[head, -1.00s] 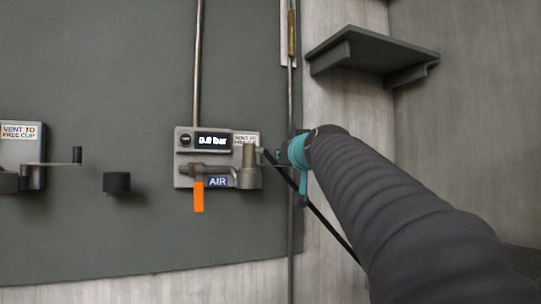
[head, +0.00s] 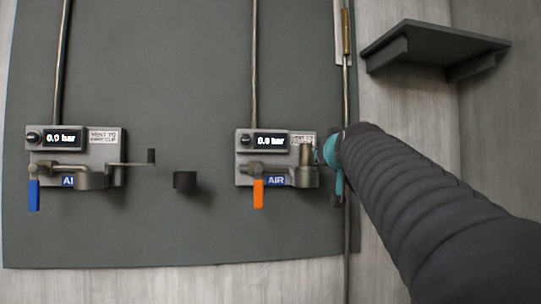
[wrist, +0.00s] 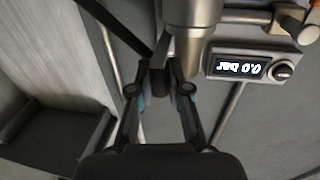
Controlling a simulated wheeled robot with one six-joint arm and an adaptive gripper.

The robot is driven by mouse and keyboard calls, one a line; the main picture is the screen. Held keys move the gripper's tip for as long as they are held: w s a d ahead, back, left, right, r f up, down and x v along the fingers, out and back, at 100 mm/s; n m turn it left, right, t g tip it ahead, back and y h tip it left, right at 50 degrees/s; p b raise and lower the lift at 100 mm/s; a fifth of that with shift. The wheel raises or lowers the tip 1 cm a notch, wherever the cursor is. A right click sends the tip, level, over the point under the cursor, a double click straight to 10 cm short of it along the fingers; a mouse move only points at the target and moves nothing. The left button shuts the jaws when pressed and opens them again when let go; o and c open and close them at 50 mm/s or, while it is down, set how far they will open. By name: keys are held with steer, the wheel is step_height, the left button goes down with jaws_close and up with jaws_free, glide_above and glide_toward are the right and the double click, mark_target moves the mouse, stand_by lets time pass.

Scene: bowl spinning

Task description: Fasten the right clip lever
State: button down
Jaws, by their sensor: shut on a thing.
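The right clip unit (head: 243,168) is a grey block on the dark panel, with a 0.0 bar display, an orange handle (head: 258,194) and an AIR label. Its upright grey clip post (head: 306,155) is at its right end. My gripper (head: 328,152) is just right of this post, and its teal parts partly hide the area. In the wrist view my gripper (wrist: 160,88) is shut on a dark, knob-like piece (wrist: 160,78), apparently the end of the right clip lever. The metal clip body (wrist: 192,30) is close above the fingertips. The rest of the lever is mostly hidden.
A similar left unit (head: 104,150) has a blue handle and a crank lever (head: 132,164) pointing right. A black round stub (head: 185,180) projects from the panel between the units. A grey shelf (head: 430,45) is at the upper right. A vertical pipe (head: 347,220) runs behind my gripper.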

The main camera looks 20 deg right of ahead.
steer(key=c, duration=1.1)
jaws_free()
steer(key=shift+a, duration=0.1)
steer(key=v, duration=1.2)
steer(key=shift+f, duration=0.1)
